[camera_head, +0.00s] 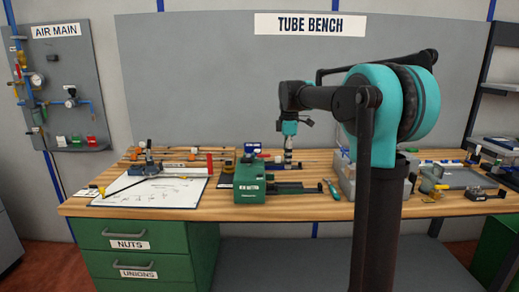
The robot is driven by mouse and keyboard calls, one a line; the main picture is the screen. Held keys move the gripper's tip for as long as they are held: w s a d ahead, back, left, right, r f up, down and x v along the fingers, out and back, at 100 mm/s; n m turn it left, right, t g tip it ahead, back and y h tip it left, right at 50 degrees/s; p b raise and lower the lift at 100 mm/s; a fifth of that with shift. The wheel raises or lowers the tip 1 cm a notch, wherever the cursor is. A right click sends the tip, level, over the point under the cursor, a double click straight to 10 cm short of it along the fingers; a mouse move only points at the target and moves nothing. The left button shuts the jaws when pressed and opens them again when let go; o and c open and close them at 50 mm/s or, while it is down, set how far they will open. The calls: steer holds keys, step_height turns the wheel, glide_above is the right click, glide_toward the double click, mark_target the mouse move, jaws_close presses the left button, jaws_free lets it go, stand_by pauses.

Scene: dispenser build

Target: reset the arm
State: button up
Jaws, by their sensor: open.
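My arm rises at the right of centre in the head view and reaches left over the wooden workbench (330,207). Its forearm runs level and the wrist bends down. My gripper (288,161) points down over the middle of the bench, behind and to the right of a green machine (251,184). The fingers are small in this view, and I see nothing clearly held. I cannot tell how far the tips are above the bench top.
A white drawing sheet (150,191) with tools lies at the left. A screwdriver (332,189) lies right of the green machine. Grey bins (346,170) stand partly behind my arm. A grey tray (462,176) and small parts are at the right. Green drawers (135,236) are below.

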steer(key=s+d+f+m+t, duration=0.1)
steer(key=s+d+f+m, duration=0.2)
steer(key=s+f+m, duration=0.2)
steer(key=s+d+f+m+t, duration=0.1)
steer(key=s+f+m, duration=0.5)
steer(key=s+f, duration=0.6)
steer(key=s+d+f+m+t, duration=0.2)
steer(key=s+d+f+m, duration=0.2)
steer(key=s, duration=0.9)
step_height(320, 180, down, 5)
steer(key=shift+d+r+m, duration=0.15)
steer(key=shift+d+m, duration=0.15)
steer(key=shift+m, duration=0.9)
